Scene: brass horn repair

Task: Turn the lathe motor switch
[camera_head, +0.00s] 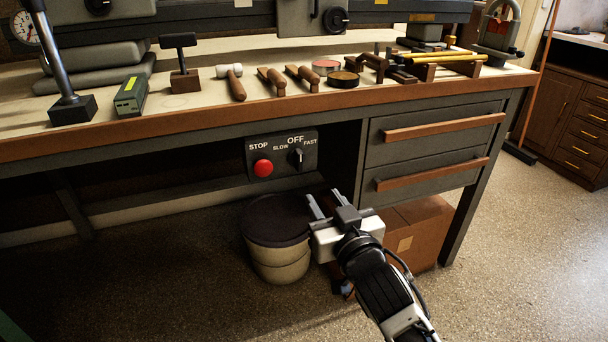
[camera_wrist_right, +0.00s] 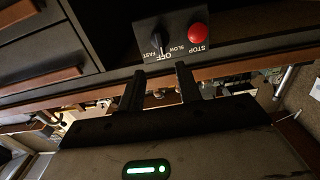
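The motor switch is a black knob (camera_head: 296,158) on a dark control panel (camera_head: 281,170) below the bench top. It stands roughly upright under the word OFF, between SLOW and FAST. A red STOP button (camera_head: 263,168) is left of it. My right gripper (camera_head: 322,194) is below and slightly right of the panel, fingers apart and empty, not touching the knob. In the right wrist view the panel appears upside down, with the knob (camera_wrist_right: 157,40) beyond the open fingers (camera_wrist_right: 159,70) and the red button (camera_wrist_right: 197,33) to its right. My left gripper is not in view.
A lidded bucket (camera_head: 277,250) stands under the panel, close to the left of my right gripper. A cardboard box (camera_head: 418,232) stands behind the gripper at right. Drawers with wooden handles (camera_head: 445,127) are right of the panel. Tools, including a mallet (camera_head: 233,82), lie on the bench.

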